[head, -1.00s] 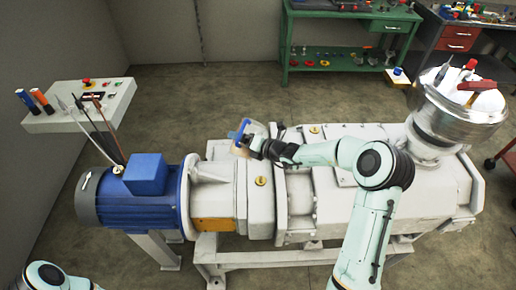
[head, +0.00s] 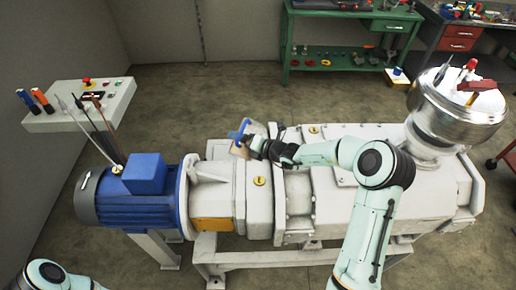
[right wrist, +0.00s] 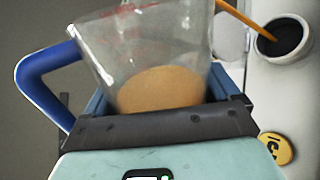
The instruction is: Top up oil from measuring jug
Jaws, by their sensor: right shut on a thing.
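A clear measuring jug (head: 243,137) with a blue handle is tilted above the grey-white vacuum pump (head: 232,205). In the right wrist view the jug (right wrist: 160,45) holds amber oil (right wrist: 160,87) low inside, and its red scale is partly seen. A thin orange stream (right wrist: 242,16) runs from the jug side down to a dark round filler opening (right wrist: 283,38). A yellow cap (right wrist: 275,147) lies on the pump near the opening. My right gripper (head: 253,143) is shut on the jug. My left gripper is out of view; only part of that arm shows at lower left.
A blue motor (head: 137,203) joins the pump's left end. A control panel (head: 80,112) stands at far left. A shiny metal vessel (head: 455,118) with tools on top stands on the pump's right end. A green workbench (head: 345,12) is behind, with clear floor between.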

